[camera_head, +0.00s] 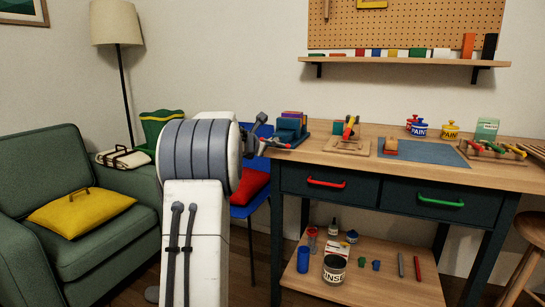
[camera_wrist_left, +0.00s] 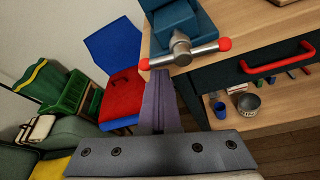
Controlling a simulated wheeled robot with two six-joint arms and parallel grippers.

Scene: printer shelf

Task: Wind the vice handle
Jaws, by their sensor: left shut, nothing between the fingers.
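The teal vice (camera_head: 288,130) sits at the left end of the wooden workbench; part of it also shows at the top of the left wrist view (camera_wrist_left: 180,22). Its handle is a silver bar (camera_wrist_left: 203,50) with a red knob at each end, slightly tilted, on the vice's front. My left gripper (camera_wrist_left: 161,76) is shut and empty. Its fingertips are just below the handle's left half, near the left red knob (camera_wrist_left: 144,64); I cannot tell if they touch. In the head view my left arm partly hides the gripper. My right gripper is not in view.
The workbench (camera_head: 480,173) has a red-handled and a green-handled drawer, with tools, a blue mat (camera_head: 440,153) and paint pots farther right. A lower shelf (camera_head: 385,285) holds cans. A blue chair (camera_wrist_left: 115,45) with a red cushion (camera_wrist_left: 122,95) stands left of the bench.

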